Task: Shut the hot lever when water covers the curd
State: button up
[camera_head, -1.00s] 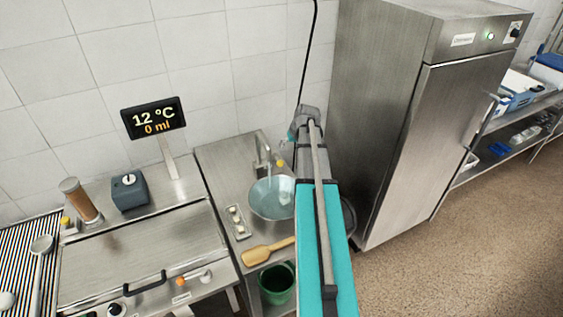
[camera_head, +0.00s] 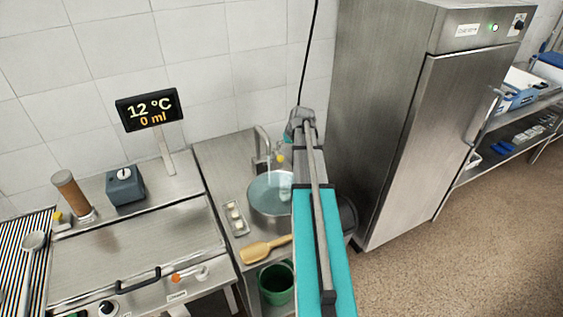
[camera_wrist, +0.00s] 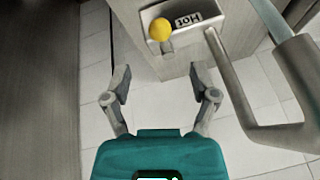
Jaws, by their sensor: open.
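The hot lever (camera_wrist: 159,29) has a yellow ball knob beside a "Hot" label (camera_wrist: 188,19) in the wrist view. My gripper (camera_wrist: 163,88) is open and empty, its two fingers apart, below and short of the knob in that picture. In the head view my arm hides most of the gripper. A steel bowl (camera_head: 252,208) stands under the tap (camera_head: 262,146) and holds bluish water (camera_head: 266,190). I cannot make out curd in it. A yellow knob also shows by the tap in the head view (camera_head: 281,159).
A display (camera_head: 150,108) reads 12 °C and 0 ml. A wooden paddle (camera_head: 265,250), a small tray (camera_head: 240,231) and a green bucket (camera_head: 277,284) are near the bowl. A tall steel cabinet (camera_head: 440,140) stands right of my arm. The curved spout (camera_wrist: 262,125) is close on the gripper's right.

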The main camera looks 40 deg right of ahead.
aim_at(281, 156)
jog(key=shift+b+x, duration=3.4)
jog(key=shift+x, duration=0.65)
grip_shut()
